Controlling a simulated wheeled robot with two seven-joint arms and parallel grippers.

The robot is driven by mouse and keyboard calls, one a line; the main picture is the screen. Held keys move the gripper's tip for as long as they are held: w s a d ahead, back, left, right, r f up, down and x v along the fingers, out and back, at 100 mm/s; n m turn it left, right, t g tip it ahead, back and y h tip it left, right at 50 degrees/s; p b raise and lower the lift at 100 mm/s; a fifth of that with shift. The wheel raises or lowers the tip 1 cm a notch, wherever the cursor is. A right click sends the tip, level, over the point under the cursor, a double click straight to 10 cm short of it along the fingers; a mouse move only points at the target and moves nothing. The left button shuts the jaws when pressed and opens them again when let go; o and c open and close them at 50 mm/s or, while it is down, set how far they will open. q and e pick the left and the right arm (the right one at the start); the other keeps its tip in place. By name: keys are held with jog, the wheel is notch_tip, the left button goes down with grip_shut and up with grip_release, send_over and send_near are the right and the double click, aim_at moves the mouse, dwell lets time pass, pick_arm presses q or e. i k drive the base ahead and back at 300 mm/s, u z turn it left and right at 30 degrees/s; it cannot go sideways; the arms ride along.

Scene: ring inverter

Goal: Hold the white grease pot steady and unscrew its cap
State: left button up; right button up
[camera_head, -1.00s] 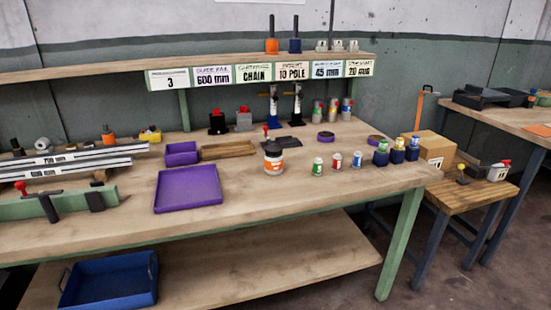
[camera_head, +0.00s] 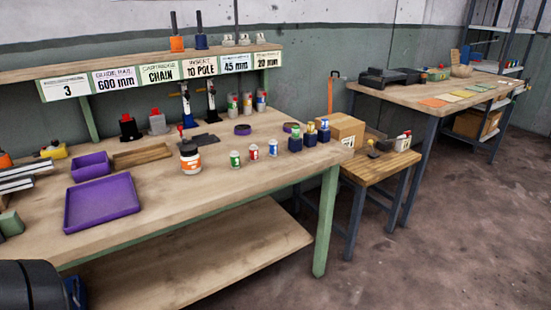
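A white pot with an orange label and a dark cap (camera_head: 190,158) stands upright on the wooden workbench (camera_head: 170,235), right of the purple trays. The cap is on it. A smaller white container with a red top (camera_head: 403,141) stands on the low wooden side table (camera_head: 385,168); its details are too small to tell. I cannot tell for certain which is the grease pot. Neither gripper is in view. A dark rounded part at the lower left corner looks like my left arm. Nothing touches either container.
A large purple tray (camera_head: 102,205) and a smaller one (camera_head: 90,166) lie left of the pot. Small cans (camera_head: 235,159) and blue-based bottles (camera_head: 295,139) stand to its right. A cardboard box (camera_head: 340,130) is on the side table. The bench's front middle is clear.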

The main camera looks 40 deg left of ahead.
aim_at(191, 164)
jog(key=z, duration=0.25)
jog(key=i, duration=0.95)
jog(key=u, duration=2.25)
